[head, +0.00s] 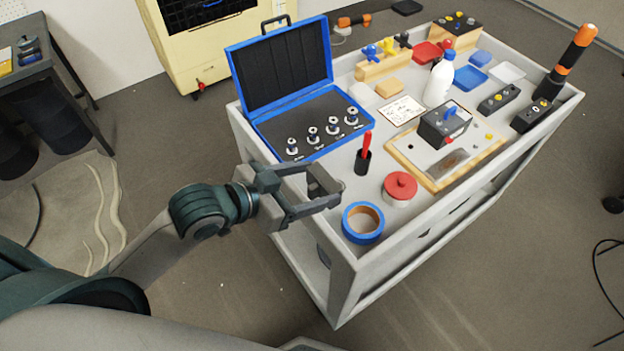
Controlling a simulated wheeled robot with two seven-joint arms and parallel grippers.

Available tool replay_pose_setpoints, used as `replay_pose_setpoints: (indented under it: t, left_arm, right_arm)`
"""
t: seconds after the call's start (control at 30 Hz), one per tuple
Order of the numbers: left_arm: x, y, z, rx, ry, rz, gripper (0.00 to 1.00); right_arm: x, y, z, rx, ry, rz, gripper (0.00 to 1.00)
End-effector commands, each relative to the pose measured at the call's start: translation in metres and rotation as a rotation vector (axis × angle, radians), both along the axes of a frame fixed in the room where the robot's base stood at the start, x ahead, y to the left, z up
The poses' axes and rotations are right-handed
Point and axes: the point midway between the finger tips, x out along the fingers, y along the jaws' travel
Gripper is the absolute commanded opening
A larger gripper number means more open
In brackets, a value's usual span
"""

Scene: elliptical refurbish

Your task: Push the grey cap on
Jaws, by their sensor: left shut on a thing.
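My left gripper (328,190) is over the near left edge of the cart top, in front of the blue case. Its fingers are closed on a small grey thing that I take to be the grey cap; it is mostly hidden between the dark fingers. A dark grey box (440,130) with a blue lever and a red knob stands on a wood-edged board (420,165), to the right of the gripper and well apart from it. I cannot make out a bare seat for the cap. My right gripper is not in view.
The open blue case (310,125) holds several small fittings. A black cup with a red-handled tool (366,150), a red-lidded tin (400,187) and blue tape roll (363,222) stand near the gripper. A white bottle (438,82) and an orange-black tool (572,58) stand tall.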

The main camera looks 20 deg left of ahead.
Motion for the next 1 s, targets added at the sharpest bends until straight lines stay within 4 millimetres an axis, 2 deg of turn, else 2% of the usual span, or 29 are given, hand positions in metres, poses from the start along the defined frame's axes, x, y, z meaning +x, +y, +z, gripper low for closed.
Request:
replay_pose_setpoints:
  t: [0.37,0.57,0.77,1.0]
  left_arm:
    - [0.000,0.000,0.000,0.000,0.000,0.000,0.46]
    - [0.012,0.003,0.006,-0.002,-0.002,0.023,0.46]
    - [0.049,0.013,0.027,-0.002,-0.007,0.104,0.46]
    - [0.107,0.035,0.080,-0.005,-0.010,0.282,0.46]
  right_arm:
    - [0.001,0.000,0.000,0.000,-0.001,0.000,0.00]
    - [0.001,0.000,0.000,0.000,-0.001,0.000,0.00]
    - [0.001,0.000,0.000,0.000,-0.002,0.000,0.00]
    - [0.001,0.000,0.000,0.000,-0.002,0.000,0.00]
